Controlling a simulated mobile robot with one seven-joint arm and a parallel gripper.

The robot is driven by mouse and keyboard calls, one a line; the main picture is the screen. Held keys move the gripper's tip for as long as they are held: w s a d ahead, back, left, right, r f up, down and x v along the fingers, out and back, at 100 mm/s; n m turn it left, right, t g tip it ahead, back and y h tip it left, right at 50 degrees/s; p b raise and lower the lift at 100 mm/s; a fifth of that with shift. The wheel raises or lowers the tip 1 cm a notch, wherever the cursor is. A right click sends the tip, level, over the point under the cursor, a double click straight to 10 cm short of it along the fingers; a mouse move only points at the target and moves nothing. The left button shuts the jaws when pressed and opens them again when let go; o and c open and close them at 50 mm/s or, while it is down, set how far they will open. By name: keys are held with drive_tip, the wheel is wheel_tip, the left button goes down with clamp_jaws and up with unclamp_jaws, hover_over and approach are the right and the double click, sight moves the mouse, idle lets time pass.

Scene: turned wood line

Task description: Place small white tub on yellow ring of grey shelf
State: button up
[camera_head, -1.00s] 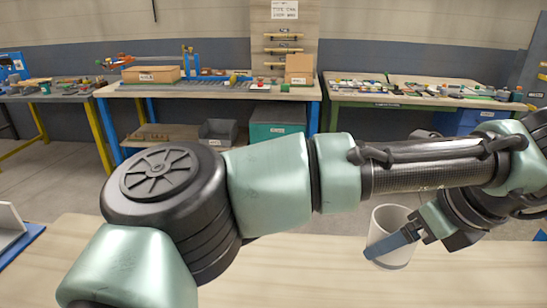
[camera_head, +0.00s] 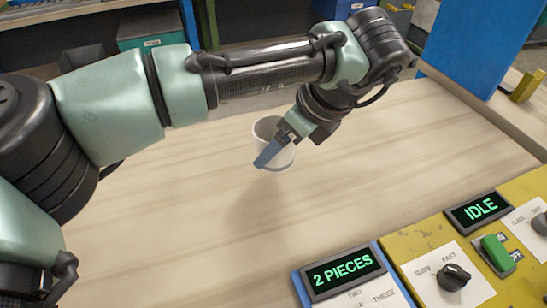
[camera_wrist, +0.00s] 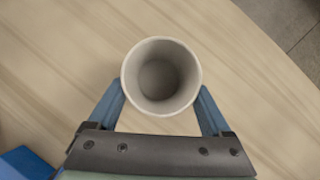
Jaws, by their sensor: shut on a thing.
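The small white tub (camera_head: 281,158) is upright and open at the top, over the pale wood table in the head view. My gripper (camera_head: 268,150) is shut on it, with a blue finger along its near side. In the wrist view the tub (camera_wrist: 161,77) looks empty, and the blue fingers of my gripper (camera_wrist: 161,108) sit on either side of it. I cannot tell whether the tub touches the table or hangs just above it. No yellow ring or grey shelf is visible in the current views.
The pale wood table (camera_head: 190,240) is clear around the tub. A yellow control panel (camera_head: 425,240) with a green switch stands at the lower right, beside a display reading "2 PIECES" (camera_head: 343,272). A blue upright panel (camera_head: 480,50) stands at the back right.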

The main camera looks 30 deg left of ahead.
sight(278, 162)
drive_tip(key=shift+f+b, duration=0.4)
drive_tip(key=shift+f, duration=1.75)
drive_tip(key=shift+f, duration=0.15)
drive_tip(key=o, duration=1.1)
drive_tip(key=shift+o, duration=0.2)
